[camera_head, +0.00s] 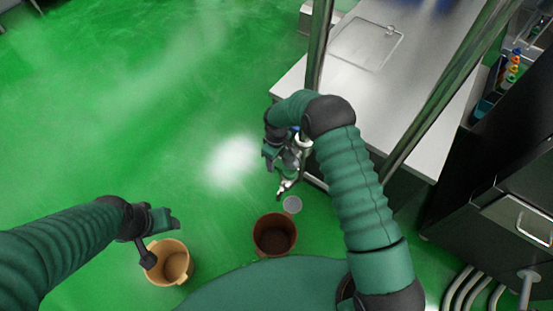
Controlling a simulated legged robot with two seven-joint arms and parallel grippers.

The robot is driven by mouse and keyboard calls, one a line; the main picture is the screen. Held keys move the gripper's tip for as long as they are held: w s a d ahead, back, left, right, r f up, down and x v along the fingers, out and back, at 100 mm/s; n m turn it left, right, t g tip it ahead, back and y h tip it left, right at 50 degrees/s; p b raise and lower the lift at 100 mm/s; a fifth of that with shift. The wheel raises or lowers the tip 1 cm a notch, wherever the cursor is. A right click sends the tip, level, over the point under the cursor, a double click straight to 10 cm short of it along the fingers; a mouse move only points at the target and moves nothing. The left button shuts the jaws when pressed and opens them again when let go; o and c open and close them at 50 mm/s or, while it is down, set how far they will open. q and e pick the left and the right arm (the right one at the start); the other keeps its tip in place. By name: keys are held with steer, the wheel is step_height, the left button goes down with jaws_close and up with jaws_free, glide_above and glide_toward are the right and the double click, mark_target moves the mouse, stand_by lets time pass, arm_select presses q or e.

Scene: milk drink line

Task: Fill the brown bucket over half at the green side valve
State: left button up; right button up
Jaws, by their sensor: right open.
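The brown bucket (274,248) stands upright on the green floor, below the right gripper in the picture. Its inside looks dark and I cannot make out any liquid. My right gripper (287,162) is open at a metal pipe fitting with a small spout (285,187) pointing down toward the floor just above the bucket in the picture. The green valve handle cannot be told apart from my green gripper. My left gripper (158,240) is beside and over a tan bucket (178,266); whether its jaws hold anything is unclear.
A grey round disc (292,204) lies on the floor beside the brown bucket. A steel counter (425,110) with metal posts stands at the upper right. A dark cabinet (490,220) and pipes are at the right.

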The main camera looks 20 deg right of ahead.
steer(key=shift+c, duration=0.3)
jaws_close()
steer(key=shift+r, duration=0.1)
stand_by(0.9)
